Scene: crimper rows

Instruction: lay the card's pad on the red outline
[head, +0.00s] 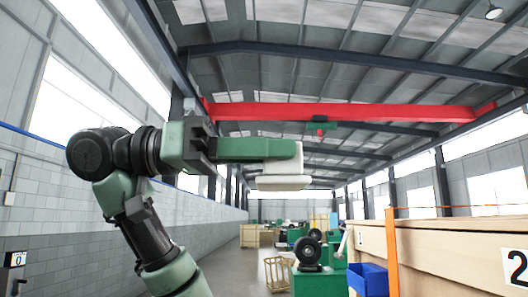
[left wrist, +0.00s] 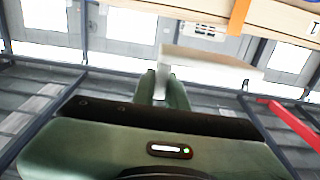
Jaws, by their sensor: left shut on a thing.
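My left gripper (head: 284,150) is raised in the middle of the head view, with its green fingers shut on a pale pad (head: 284,183). The pad is a flat whitish slab below the fingers, with an upright pale part that the fingers grip. In the left wrist view the gripper (left wrist: 164,90) pinches the pale stem, and the pad (left wrist: 212,62) extends beyond the fingertips. The pad hangs in the air, apart from any surface. I cannot make out a red outline or a card in either view. My right gripper is not in view.
A wooden-sided bench or crate (head: 455,245) stands at the right, with a "2" sign (head: 516,266) and a blue bin (head: 368,279) beside it. An orange post (head: 392,252) rises there. A wooden frame crate (head: 277,273) and green machines (head: 318,281) stand on the floor ahead.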

